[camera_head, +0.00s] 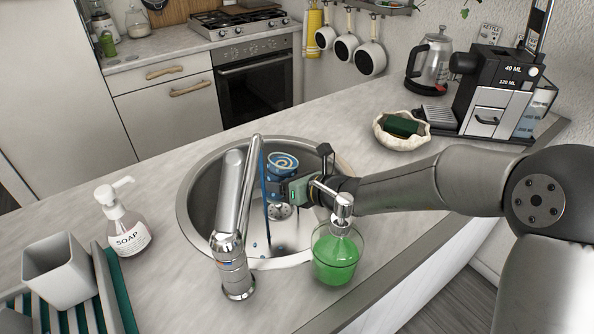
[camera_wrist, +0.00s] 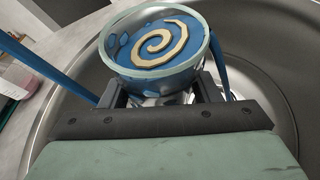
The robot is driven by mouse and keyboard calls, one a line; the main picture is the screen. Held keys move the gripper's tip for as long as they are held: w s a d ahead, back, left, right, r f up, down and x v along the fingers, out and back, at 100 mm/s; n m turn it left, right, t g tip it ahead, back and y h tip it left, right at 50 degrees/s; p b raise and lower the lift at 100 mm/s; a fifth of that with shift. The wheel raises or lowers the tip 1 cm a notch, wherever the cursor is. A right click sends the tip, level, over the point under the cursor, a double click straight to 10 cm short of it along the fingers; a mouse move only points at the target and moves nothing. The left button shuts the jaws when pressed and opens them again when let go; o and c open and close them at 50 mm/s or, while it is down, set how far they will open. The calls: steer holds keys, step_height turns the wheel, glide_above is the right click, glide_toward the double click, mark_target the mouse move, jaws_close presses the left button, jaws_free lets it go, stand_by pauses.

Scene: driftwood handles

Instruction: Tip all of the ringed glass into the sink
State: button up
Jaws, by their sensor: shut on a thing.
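The ringed glass (camera_head: 282,160) is in my gripper (camera_head: 291,182), held above the sink (camera_head: 189,207). In the wrist view the glass (camera_wrist: 111,61) shows a pale rim around a blue surface with a cream spiral; I cannot tell how much is liquid. My gripper (camera_wrist: 162,95) is shut on the lower part of the glass. A thin blue streak (camera_head: 265,190) runs down beside the glass, behind the tap, towards the sink floor. Blue bands also flank the glass in the wrist view (camera_wrist: 48,70). Small blue spots lie in the sink.
The chrome tap (camera_head: 231,215) stands at the sink's front, close to the glass. A green soap dispenser (camera_head: 337,258) stands right, just below my wrist. A SOAP bottle (camera_head: 129,232) and a rack (camera_head: 95,310) are left. A shell bowl (camera_head: 398,140) and coffee machine (camera_head: 492,100) are behind right.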

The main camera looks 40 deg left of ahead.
steer(key=shift+s+a+r+m+g+y+p, duration=0.15)
steer(key=shift+r+m+g+y+p, duration=0.4)
steer(key=shift+p, duration=1.15)
steer(key=shift+s+d+r+m+g+y+p, duration=0.15)
steer(key=shift+r+m+p, duration=0.45)
steer(key=shift+m+p, duration=0.75)
stand_by(3.1)
steer(key=shift+a+n, duration=0.1)
steer(key=shift+n, duration=0.3)
